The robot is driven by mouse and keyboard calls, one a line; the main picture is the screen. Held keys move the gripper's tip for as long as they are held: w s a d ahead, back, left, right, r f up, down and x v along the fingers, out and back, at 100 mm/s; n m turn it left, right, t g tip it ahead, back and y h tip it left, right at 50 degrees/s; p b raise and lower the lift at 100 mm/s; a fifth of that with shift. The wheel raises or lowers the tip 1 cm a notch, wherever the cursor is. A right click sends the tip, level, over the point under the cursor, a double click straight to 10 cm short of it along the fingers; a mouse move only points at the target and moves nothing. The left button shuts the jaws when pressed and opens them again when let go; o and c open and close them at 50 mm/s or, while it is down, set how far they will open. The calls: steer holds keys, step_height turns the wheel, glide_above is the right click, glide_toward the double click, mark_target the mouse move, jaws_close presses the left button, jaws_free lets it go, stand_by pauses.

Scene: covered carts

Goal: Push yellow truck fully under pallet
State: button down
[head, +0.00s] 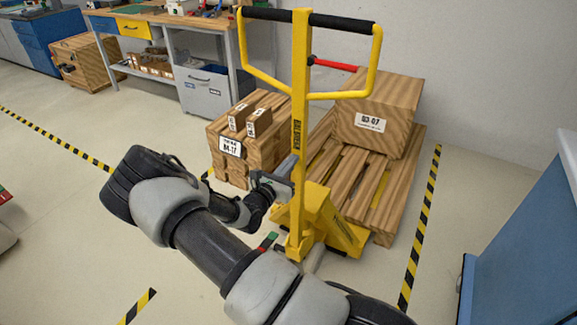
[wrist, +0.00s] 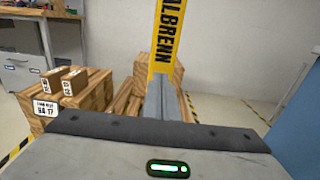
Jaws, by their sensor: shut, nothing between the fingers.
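The yellow truck (head: 325,222) stands at the near end of the wooden pallet (head: 384,222). Its mast rises to a wide yellow loop handle with black grips. Yellow shows between the pallet's slats, so its forks lie at least partly under it; their far ends are hidden. My gripper (head: 291,163) is shut and empty at the left side of the mast, low down. In the wrist view the shut fingers (wrist: 163,92) point at the mast (wrist: 167,38), which stands right beyond them; I cannot tell whether they touch. My arm hides part of the floor by the truck's base.
A large wooden box (head: 398,105) sits on the pallet's far end. A stack of wooden crates (head: 232,165) stands left of the truck. Yellow-black floor tape (head: 420,232) runs along the right, with a blue cabinet (head: 525,245) beyond it. A workbench stands behind left.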

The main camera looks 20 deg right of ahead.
steer(key=shift+b+x, duration=0.55)
steer(key=shift+x, duration=2.9)
steer(key=shift+p+v, duration=1.25)
steer(key=shift+v, duration=0.5)
